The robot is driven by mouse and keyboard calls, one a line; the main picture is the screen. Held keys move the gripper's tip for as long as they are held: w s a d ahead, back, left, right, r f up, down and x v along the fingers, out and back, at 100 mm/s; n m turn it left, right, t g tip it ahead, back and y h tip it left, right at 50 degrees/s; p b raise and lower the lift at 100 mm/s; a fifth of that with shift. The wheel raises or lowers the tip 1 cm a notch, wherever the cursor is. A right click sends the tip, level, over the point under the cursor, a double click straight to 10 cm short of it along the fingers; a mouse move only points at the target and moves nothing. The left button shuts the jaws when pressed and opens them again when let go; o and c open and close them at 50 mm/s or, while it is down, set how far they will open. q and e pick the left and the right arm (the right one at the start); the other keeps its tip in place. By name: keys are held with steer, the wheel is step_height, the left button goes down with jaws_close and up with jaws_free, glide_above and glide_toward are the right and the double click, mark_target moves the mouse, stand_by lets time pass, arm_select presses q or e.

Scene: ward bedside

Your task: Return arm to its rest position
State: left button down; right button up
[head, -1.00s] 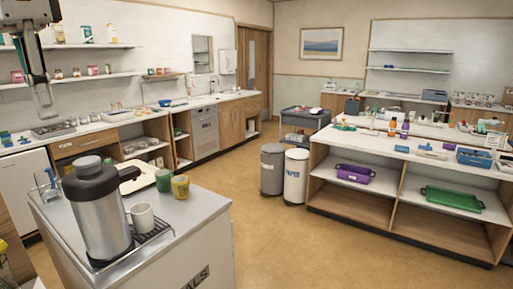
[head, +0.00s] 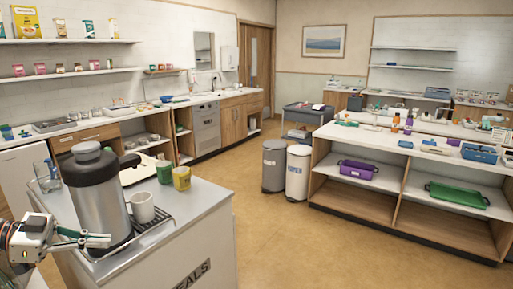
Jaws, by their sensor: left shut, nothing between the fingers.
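My left gripper (head: 102,240) is at the lower left. Its fingers are shut with nothing between them and point right, in front of the left edge of the meal trolley (head: 190,222). The steel coffee flask (head: 100,205) stands upright on the trolley, just behind and beside the fingertips in the picture. Whether the fingers touch the flask or trolley I cannot tell. Most of the left arm is outside the picture. My right gripper is not in view.
A white mug (head: 141,206) stands on a dark rack beside the flask. A green cup (head: 164,172) and a yellow cup (head: 181,178) stand behind it. Two bins (head: 297,173) stand by the shelf counter (head: 325,160). The floor (head: 270,235) between trolley and counter is clear.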

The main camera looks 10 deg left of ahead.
arm_select(q)
steer(key=s+d+f+n+t+y+b, duration=0.1)
steer(key=s+d+f+n+t+y, duration=0.15)
steer(key=f, duration=0.75)
steer(key=s+d+f+n+t+y+b, duration=0.1)
steer(key=s+d+f+n+t+y, duration=0.15)
steer(key=f, duration=0.65)
steer(key=s+d+f+n+t+y+b, duration=0.1)
steer(key=d+f+n+t, duration=0.15)
steer(key=f, duration=0.75)
steer(key=s+d+f+g+y+b, duration=0.1)
steer(key=s+d+f+g, duration=0.1)
steer(key=s+d+f, duration=0.3)
steer(key=s+d+f+n+g+y+b, duration=0.1)
steer(key=s+d+f+g+y, duration=0.1)
steer(key=s+d+f, duration=0.4)
steer(key=d+f, duration=0.3)
steer(key=d, duration=0.3)
steer(key=shift+d, duration=0.25)
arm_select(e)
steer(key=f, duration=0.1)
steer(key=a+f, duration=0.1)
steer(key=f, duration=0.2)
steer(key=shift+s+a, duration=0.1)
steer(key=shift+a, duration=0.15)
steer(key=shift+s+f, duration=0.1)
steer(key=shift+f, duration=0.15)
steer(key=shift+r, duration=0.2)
